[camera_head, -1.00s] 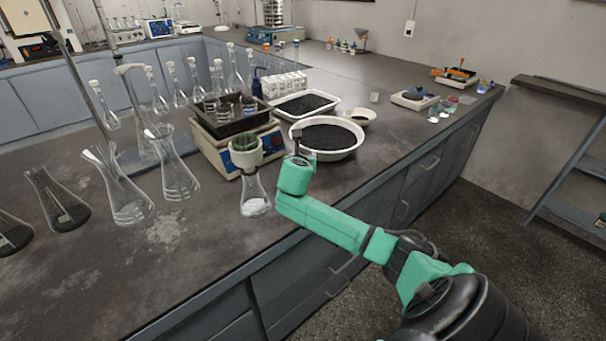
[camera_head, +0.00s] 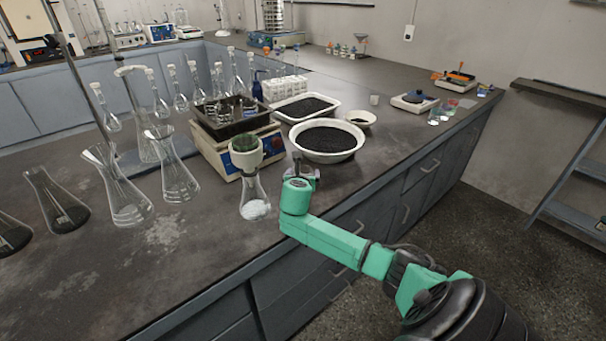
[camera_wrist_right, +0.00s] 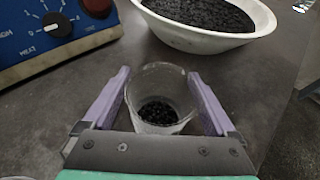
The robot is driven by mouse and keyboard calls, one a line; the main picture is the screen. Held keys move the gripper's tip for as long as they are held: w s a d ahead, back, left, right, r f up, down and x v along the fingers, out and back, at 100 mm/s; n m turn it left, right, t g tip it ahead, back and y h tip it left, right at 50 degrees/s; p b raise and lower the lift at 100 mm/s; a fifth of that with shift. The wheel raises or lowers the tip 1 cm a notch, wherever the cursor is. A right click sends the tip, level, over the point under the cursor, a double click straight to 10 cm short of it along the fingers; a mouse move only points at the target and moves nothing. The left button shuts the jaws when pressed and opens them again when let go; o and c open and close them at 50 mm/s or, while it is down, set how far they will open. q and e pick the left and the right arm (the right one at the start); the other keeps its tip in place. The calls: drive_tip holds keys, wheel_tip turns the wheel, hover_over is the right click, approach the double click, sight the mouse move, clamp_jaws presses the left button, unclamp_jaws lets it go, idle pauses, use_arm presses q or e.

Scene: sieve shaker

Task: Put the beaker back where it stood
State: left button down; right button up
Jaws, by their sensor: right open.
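The clear glass beaker (camera_wrist_right: 160,92) shows in the right wrist view with dark granules in its bottom. It appears upright, between the two pale purple fingers of my right gripper (camera_wrist_right: 163,100). The fingers are open, one on each side, with a narrow gap to the glass. In the head view my right gripper (camera_head: 303,173) is low over the bench near its front edge, and the beaker is mostly hidden there. My left gripper is out of view.
A white bowl of dark granules (camera_head: 327,156) stands just behind the gripper. The bench's front edge is close on the right. Several flasks stand further left.

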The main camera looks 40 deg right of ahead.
drive_tip(key=p+v, duration=0.1)
drive_tip(key=v, duration=1.1)
drive_tip(key=shift+r, duration=0.2)
drive_tip(key=shift+f, duration=0.1)
